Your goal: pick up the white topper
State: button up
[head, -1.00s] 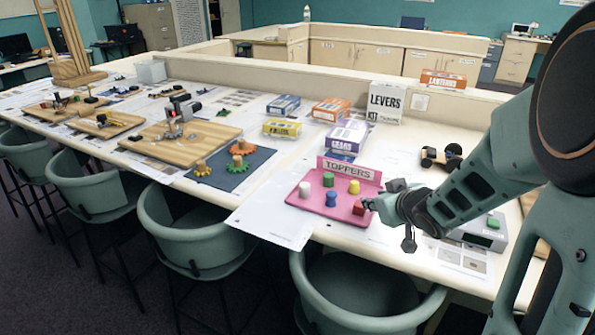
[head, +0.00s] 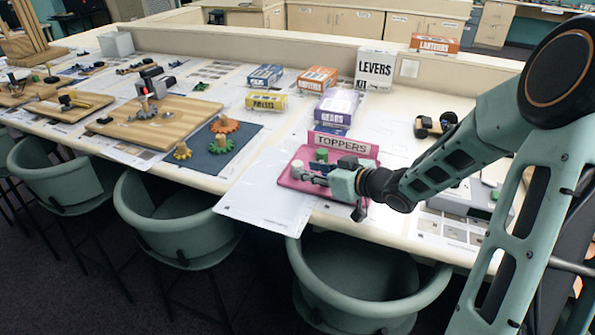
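The white topper (head: 297,168) stands at the left of the pink tray (head: 285,180), under the TOPPERS sign (head: 342,146). My gripper (head: 311,177) reaches in low over the tray from the right, its tips right beside the white topper. I cannot tell whether the fingers touch it or how far apart they are. The green topper (head: 321,155) shows behind the gripper. The blue, yellow and red toppers are hidden behind my gripper.
The LEVERS kit box (head: 375,70) and purple GEARS box (head: 338,107) stand behind the tray. A blue mat with gears (head: 205,160) lies to the left. Green chairs (head: 365,285) line the front edge. White paper (head: 262,207) lies left of the tray.

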jog(key=b+x, duration=0.1)
jog(key=x, duration=0.4)
jog(key=shift+w+a+f, duration=0.15)
jog(key=shift+w, duration=0.05)
jog(key=c, duration=0.5)
